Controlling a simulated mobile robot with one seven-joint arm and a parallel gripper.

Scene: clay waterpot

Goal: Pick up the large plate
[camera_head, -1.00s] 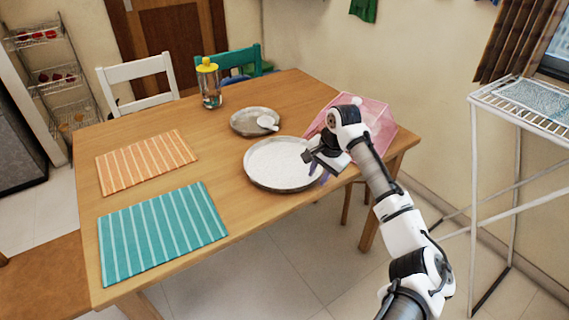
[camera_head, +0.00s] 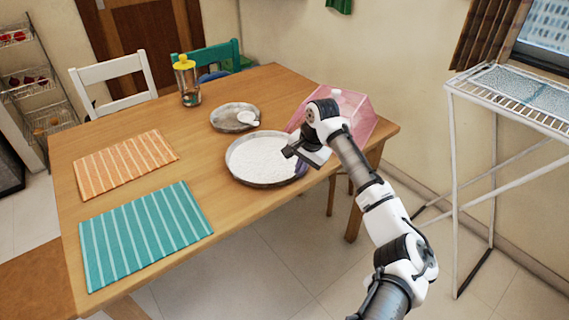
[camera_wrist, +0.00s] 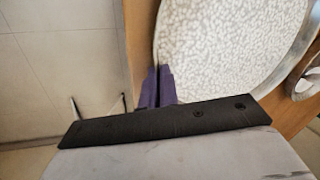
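The large plate (camera_head: 262,158) is round with a grey rim and a pale speckled surface. It lies on the wooden table near its right front edge and looks level. In the wrist view the plate (camera_wrist: 235,45) fills the upper right. My gripper (camera_head: 301,168) is at the plate's right front rim. In the wrist view its purple fingers (camera_wrist: 157,86) are close together, one on each side of the rim, and look shut on it. The fingertips' contact is partly hidden.
A smaller plate (camera_head: 226,117) with a white item on it lies behind the large plate. A pink translucent box (camera_head: 350,112) stands behind my gripper. Orange (camera_head: 125,165) and teal (camera_head: 145,232) striped mats lie left. A yellow-lidded jar (camera_head: 188,82) stands farther back. A white rack (camera_head: 480,150) stands right.

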